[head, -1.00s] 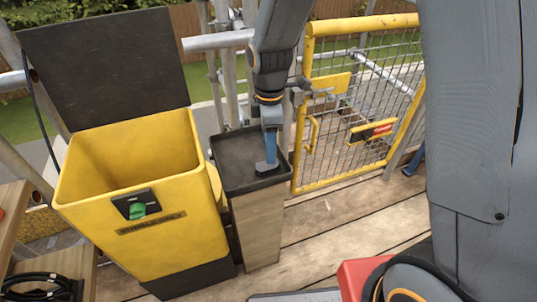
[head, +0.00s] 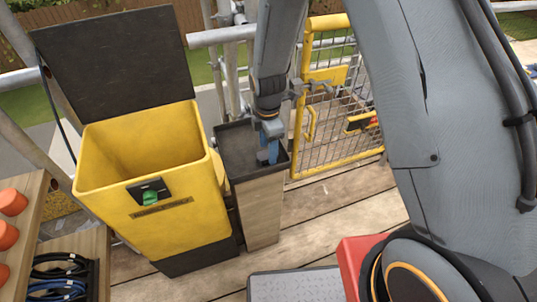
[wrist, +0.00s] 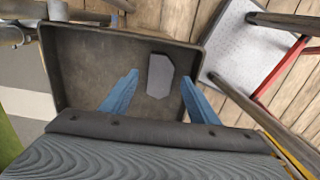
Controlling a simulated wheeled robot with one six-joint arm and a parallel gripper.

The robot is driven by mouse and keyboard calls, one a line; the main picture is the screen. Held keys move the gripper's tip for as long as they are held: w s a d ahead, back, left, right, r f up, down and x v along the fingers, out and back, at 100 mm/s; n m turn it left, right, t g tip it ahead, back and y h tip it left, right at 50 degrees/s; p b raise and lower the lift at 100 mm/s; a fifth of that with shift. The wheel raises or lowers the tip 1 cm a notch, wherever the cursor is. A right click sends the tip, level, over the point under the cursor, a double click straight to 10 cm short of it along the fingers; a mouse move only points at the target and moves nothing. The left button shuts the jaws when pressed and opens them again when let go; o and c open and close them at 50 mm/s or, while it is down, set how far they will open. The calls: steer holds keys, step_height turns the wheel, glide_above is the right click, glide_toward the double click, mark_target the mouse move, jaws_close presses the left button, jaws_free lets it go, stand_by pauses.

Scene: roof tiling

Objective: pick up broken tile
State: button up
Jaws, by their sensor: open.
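The broken tile is a small grey, angular piece (wrist: 160,84) lying flat in the dark tray (wrist: 80,75), seen in the wrist view. My gripper (wrist: 159,73) is open, with its blue fingers spread to the left and right of the tile in that view. I cannot tell how far above the tray floor the fingertips are. In the head view my gripper (head: 268,152) points down into the tray (head: 235,140), which tops a wood-sided stand. I cannot make out the tile there; the fingers seem to hide it.
A yellow bin (head: 160,215) with its dark lid (head: 112,75) raised stands open left of the tray. A yellow mesh gate (head: 330,120) and scaffold poles are behind. A shelf (head: 85,240) with orange items and coiled cables is at the left. The tray's raised rim surrounds the tile.

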steer(key=shift+f, duration=0.85)
steer(key=c, duration=1.2)
steer(key=shift+c, duration=0.2)
steer(key=shift+r, duration=0.1)
